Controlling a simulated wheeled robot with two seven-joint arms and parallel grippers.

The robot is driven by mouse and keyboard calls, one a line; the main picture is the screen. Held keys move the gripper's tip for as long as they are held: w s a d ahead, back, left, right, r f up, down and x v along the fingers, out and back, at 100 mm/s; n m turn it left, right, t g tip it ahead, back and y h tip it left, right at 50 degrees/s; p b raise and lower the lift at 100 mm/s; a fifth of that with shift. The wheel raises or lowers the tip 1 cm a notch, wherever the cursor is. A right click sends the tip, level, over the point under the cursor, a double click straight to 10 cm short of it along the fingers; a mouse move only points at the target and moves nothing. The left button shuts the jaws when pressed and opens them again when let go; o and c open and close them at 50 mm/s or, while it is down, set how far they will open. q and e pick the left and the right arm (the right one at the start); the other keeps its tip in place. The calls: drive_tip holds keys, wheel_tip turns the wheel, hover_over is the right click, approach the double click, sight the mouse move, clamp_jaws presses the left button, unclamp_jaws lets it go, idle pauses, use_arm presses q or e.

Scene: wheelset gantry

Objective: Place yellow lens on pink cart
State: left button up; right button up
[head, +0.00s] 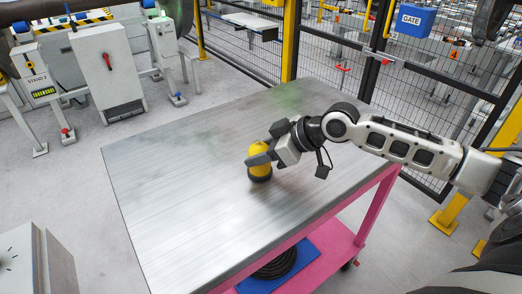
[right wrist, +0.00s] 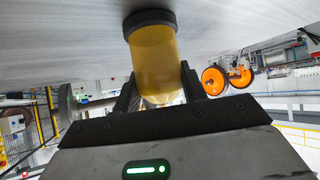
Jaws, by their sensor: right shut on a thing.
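The yellow lens (head: 260,157) has a dark base and stands roughly upright at the metal top of the pink cart (head: 180,200). My right gripper (head: 261,157) is shut on the lens, its fingers on either side of the yellow part. In the right wrist view, the lens (right wrist: 157,60) sits between the two fingers (right wrist: 160,92), with its dark base against or very near the grey top. I cannot tell whether the base touches the surface. My left gripper is in neither view.
The rest of the cart top is bare. A blue mat (head: 305,252) with a black coil (head: 277,264) lies on the pink lower shelf. Behind are a black mesh fence (head: 340,62) with a blue GATE sign (head: 415,19) and a grey cabinet (head: 108,72).

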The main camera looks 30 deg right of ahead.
drive_tip(key=o, duration=1)
use_arm(q)
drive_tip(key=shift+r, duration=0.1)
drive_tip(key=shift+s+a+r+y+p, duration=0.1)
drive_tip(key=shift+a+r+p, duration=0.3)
drive_tip(key=shift+p, duration=0.9)
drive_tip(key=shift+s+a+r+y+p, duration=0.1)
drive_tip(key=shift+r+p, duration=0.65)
drive_tip(key=shift+p, duration=0.55)
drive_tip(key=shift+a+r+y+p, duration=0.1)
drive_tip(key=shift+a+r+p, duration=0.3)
drive_tip(key=shift+p, duration=0.9)
use_arm(e)
drive_tip(key=v, duration=1.2)
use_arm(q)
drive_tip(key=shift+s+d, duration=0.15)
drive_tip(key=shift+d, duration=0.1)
